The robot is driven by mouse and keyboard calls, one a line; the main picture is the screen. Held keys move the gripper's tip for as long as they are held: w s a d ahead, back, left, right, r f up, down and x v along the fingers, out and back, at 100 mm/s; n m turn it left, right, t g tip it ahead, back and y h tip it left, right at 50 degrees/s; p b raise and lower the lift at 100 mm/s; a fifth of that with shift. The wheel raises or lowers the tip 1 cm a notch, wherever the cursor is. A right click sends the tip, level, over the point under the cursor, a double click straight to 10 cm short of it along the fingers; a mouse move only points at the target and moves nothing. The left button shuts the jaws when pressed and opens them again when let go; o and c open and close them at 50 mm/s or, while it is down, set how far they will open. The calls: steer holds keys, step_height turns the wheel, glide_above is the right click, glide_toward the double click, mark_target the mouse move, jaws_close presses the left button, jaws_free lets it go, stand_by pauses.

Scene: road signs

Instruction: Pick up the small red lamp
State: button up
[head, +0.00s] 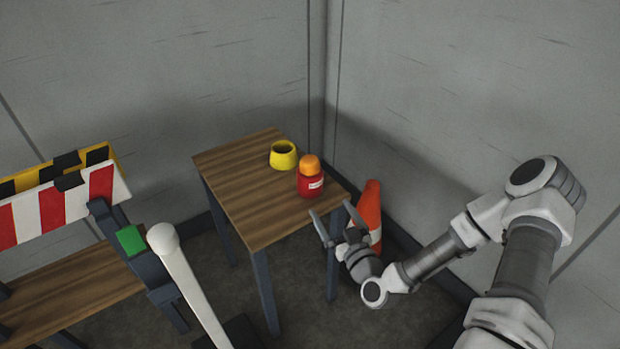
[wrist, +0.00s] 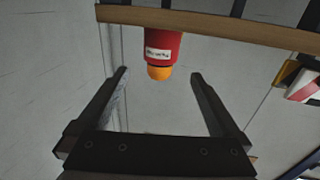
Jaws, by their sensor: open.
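The small red lamp (head: 310,182) has a red body with a white label and an orange top. It stands upright on the wooden table (head: 254,207), near its right edge. My gripper (head: 332,222) is open and empty, in front of the lamp and apart from it. In the wrist view the picture is upside down; the lamp (wrist: 162,52) shows beyond the fingertips of my gripper (wrist: 158,75), roughly centred between the two fingers. Nothing hides the lamp in either view.
A yellow ring-like cup (head: 284,155) stands on the table behind and left of the lamp. An orange and white cone (head: 369,208) stands by the wall, behind my gripper. Striped barriers (head: 62,205) and a white-knobbed post (head: 184,275) are at the left. The table's front is clear.

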mark_target(316, 185)
steer(key=b+x, duration=0.1)
steer(key=x, duration=0.8)
steer(key=shift+w+a+b, duration=0.1)
steer(key=shift+b, duration=0.25)
steer(key=shift+r+b+x, duration=0.15)
steer(key=shift+b+x, duration=0.3)
steer(key=shift+x, duration=0.95)
steer(key=shift+r+b+x, duration=0.15)
steer(key=shift+b+x, duration=0.3)
steer(key=shift+x, duration=0.9)
steer(key=c, duration=1.4)
steer(key=shift+r, duration=0.15)
